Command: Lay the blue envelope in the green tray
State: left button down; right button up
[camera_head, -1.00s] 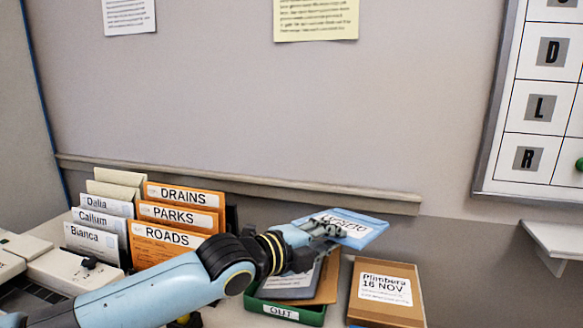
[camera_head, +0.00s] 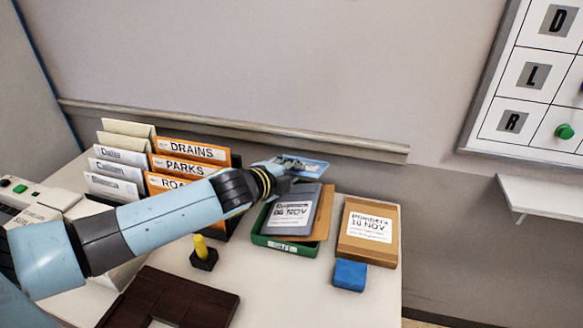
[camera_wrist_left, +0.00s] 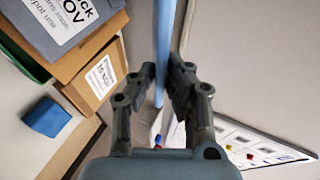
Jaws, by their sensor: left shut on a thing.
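The blue envelope (camera_head: 308,164) is held up behind the green tray, near the wall ledge. My left gripper (camera_head: 290,172) is shut on it. In the left wrist view the envelope (camera_wrist_left: 164,50) shows edge-on as a thin blue strip between the fingers of my left gripper (camera_wrist_left: 165,75). The green tray (camera_head: 270,244) stands on the table below and holds a grey envelope (camera_head: 290,208) and a brown one (camera_head: 325,213), both leaning and sticking out over its rim. The tray's back is hidden by these envelopes and my arm. My right gripper is out of view.
A brown parcel (camera_head: 368,232) stands right of the tray, with a blue block (camera_head: 350,275) in front. Orange and white file folders (camera_head: 190,151) stand to the left. A yellow-handled stamp (camera_head: 202,253) and a dark wooden object (camera_head: 170,300) lie nearer.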

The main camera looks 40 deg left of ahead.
pick_arm(q)
notch_tip(320, 180, down, 8)
jog(key=b, duration=0.7)
jog(key=c, duration=1.3)
grip_release()
jog(key=shift+s, duration=0.1)
jog(key=v, duration=1.2)
